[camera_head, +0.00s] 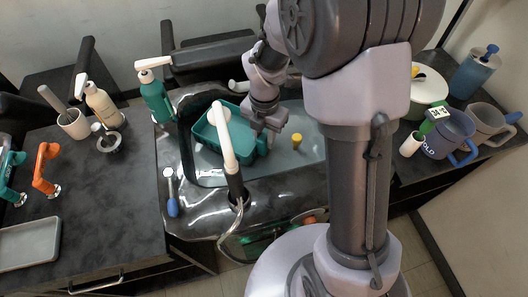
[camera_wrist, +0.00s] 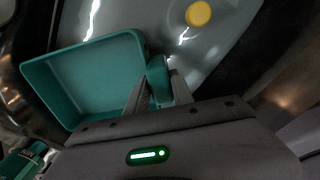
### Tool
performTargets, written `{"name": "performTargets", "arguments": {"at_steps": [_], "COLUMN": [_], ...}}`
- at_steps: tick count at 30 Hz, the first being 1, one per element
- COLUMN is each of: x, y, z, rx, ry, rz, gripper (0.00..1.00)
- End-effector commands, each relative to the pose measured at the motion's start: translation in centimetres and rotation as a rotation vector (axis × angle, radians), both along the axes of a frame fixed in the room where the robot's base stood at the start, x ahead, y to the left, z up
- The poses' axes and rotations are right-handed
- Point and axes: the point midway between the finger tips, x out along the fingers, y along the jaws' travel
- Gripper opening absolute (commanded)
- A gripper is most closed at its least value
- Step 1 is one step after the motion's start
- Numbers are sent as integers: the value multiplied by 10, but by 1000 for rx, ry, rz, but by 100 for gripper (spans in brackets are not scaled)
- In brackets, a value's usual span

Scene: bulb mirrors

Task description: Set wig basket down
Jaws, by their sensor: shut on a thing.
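The wig basket is a teal, open, rectangular tub (camera_head: 207,137) in the sink area in the head view. It looks empty in the wrist view (camera_wrist: 92,82). My gripper (camera_head: 265,130) is at the basket's right side. In the wrist view the two fingers (camera_wrist: 159,88) are shut on a teal tab at the basket's side. The basket's underside is hidden, so I cannot tell whether it touches the sink floor.
The grey sink (camera_head: 292,160) holds a small yellow object (camera_head: 296,141) right of the basket. A white-topped faucet (camera_head: 224,135) rises in front of the basket. A green bottle (camera_head: 155,98) stands at the sink's left rim. Mugs (camera_head: 447,137) stand on the right counter.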

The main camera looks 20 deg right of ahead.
Motion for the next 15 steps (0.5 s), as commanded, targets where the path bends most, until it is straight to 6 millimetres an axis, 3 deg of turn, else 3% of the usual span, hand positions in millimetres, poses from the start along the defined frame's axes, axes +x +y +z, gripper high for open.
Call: {"name": "performTargets", "arguments": {"at_steps": [9, 15], "x": [-1, 0], "y": [0, 0], "z": [-52, -50], "rx": [0, 0], "ry": [1, -1], "rz": [0, 0], "gripper": [0, 0]}}
